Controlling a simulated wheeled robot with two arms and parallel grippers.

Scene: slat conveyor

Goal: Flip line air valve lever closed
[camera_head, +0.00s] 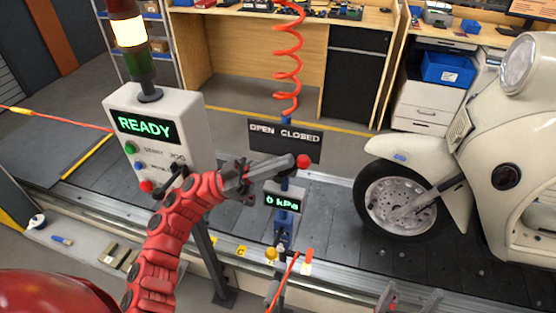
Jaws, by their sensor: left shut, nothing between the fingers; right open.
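The air valve lever ends in a red ball knob (303,161), which sits to the right, below the word CLOSED on the dark OPEN/CLOSED sign (285,141). The blue valve body stands below, with a gauge display (283,200) reading 0 kPa. My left gripper (284,162) is shut and empty, its fingertips close to the left side of the knob. I cannot tell whether they touch it, and they hide much of the lever. My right gripper (408,299) is open at the bottom edge, partly cut off and away from the valve.
A coiled orange hose (290,68) hangs above the valve. A control box (155,125) showing READY, with a lit stack light (129,32), stands left. A cream scooter (515,170) stands on the slat conveyor (325,225) at right. Workbenches line the back.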

